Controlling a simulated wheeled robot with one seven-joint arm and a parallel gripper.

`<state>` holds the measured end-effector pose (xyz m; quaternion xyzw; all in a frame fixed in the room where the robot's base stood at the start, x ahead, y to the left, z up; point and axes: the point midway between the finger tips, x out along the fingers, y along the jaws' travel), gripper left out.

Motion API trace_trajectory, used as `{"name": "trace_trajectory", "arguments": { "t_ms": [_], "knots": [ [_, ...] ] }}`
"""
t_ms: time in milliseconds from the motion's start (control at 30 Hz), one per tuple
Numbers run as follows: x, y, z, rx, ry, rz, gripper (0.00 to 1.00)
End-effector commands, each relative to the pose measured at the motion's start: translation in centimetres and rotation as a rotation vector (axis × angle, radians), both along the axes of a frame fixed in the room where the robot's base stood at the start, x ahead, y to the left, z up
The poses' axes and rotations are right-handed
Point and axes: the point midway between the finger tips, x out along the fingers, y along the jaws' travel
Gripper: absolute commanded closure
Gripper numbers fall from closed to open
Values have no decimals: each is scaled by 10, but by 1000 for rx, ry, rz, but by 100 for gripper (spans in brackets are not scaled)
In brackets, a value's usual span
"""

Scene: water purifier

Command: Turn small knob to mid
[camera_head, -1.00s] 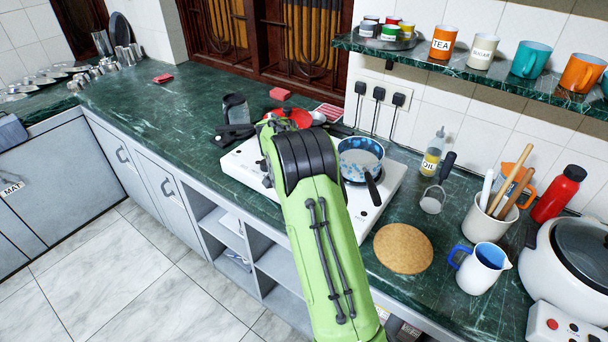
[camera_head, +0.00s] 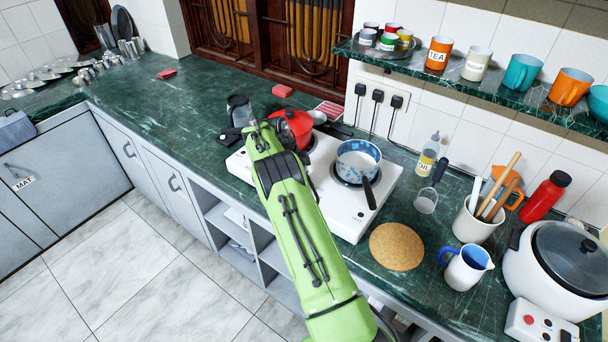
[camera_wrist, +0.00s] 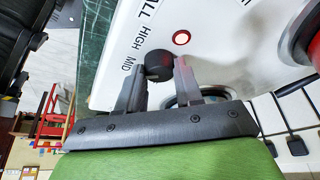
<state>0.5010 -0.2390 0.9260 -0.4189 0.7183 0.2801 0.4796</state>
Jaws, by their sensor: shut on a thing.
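The small knob (camera_wrist: 159,58), black and round, is on the white stove panel (camera_wrist: 212,42) in the wrist view, beside the printed words HIGH and MID; part of the word SMALL shows above. My gripper (camera_wrist: 160,72) is shut on the knob, with one dark finger on each side of it. The knob's pointer mark cannot be made out. In the head view the white stove (camera_head: 342,218) stands on the green counter, and my green arm hides the knob and my gripper.
A red ring (camera_wrist: 181,38) is on the panel near the knob. A red pot (camera_head: 293,124) and a blue-patterned pan (camera_head: 358,160) sit on the stove. A round cork mat (camera_head: 397,246) and a blue-handled jug (camera_head: 466,267) are to the right. The left counter is largely clear.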

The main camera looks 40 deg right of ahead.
Motion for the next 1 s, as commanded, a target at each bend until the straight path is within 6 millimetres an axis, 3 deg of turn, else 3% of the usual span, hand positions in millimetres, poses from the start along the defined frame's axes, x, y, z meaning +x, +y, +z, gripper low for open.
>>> {"name": "trace_trajectory", "arguments": {
  "t_ms": [300, 767, 800, 933, 1000],
  "knots": [
    [1, 0, 1, 1, 0, -97, 95],
    [1, 0, 0, 0, 0, -110, 95],
    [1, 0, 0, 0, 0, -110, 63],
    [1, 0, 0, 0, 0, -110, 43],
    [1, 0, 0, 0, 0, -110, 41]
  ]
}}
